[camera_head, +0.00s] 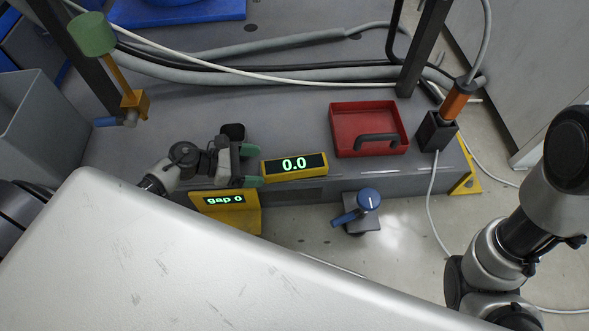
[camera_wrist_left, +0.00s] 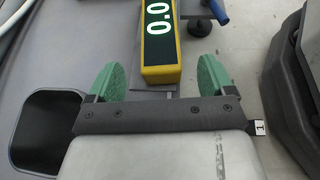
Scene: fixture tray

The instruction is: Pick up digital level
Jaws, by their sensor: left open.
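The digital level (camera_head: 294,166) is a yellow bar with a black face and a glowing "0.0". It lies on the grey bench near its front edge. My left gripper (camera_head: 252,166) is open at the level's left end, with green finger pads. In the left wrist view, the near end of the level (camera_wrist_left: 160,72) appears between the two pads of the gripper (camera_wrist_left: 159,80), with a gap on each side. Whether the pads are at the level's height I cannot tell. My right arm shows at the right; its gripper is out of view.
A red tray (camera_head: 345,148) with a black handle stands right of the level. A yellow "gap 0" display (camera_head: 225,216) and a blue-knobbed fixture (camera_head: 368,200) sit at the front edge. Cables (camera_head: 270,72) run behind. A black post socket (camera_head: 436,132) stands right.

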